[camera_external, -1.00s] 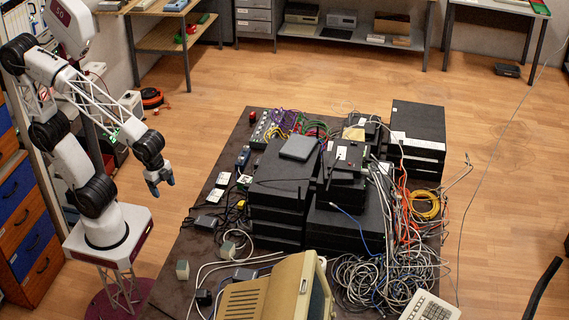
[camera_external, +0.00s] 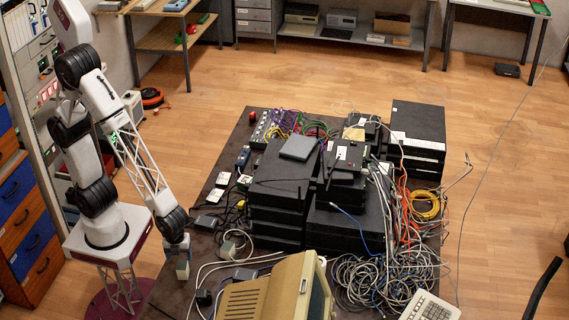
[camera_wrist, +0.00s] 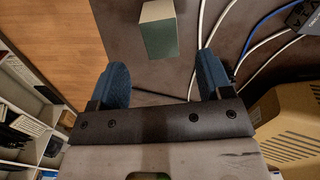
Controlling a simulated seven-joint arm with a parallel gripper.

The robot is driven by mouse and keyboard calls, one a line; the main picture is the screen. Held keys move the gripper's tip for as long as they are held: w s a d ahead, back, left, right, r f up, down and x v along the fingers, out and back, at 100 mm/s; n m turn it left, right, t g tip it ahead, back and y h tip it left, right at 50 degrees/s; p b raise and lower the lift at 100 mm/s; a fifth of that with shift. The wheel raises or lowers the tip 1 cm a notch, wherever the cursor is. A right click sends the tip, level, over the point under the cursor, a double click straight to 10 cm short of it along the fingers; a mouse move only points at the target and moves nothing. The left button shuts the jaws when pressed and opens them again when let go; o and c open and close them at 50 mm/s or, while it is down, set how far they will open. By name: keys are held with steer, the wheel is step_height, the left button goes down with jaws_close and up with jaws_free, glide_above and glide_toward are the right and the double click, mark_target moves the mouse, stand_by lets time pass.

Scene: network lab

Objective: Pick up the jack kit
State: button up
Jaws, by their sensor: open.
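A small box with a pale top and grey-green side (camera_wrist: 160,38), which looks like the jack kit, stands on the dark table. It also shows near the table's left edge in the external view (camera_external: 183,271). No label on it is readable. My gripper (camera_wrist: 161,72) has its two blue fingers spread apart with nothing between them. In the wrist view the box lies just beyond the fingertips, roughly centred between them. In the external view my gripper (camera_external: 178,248) is right by the box's upper end; I cannot tell whether they touch.
A similar small pale block (camera_external: 228,250) and a dark adapter (camera_external: 203,297) lie to the right among white cables (camera_wrist: 202,25). A beige monitor (camera_external: 270,295) stands close on the right. Stacked black equipment (camera_external: 280,190) fills the table's middle. Wooden floor lies to the left.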

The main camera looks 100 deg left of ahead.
mark_target(182, 265)
steer(key=shift+d+f, duration=0.1)
steer(key=shift+f, duration=0.1)
steer(key=shift+f, duration=1.3)
steer(key=shift+f, duration=0.15)
steer(key=shift+f, duration=2.45)
steer(key=c, duration=1.1)
steer(key=shift+o, duration=0.2)
steer(key=shift+r, duration=0.1)
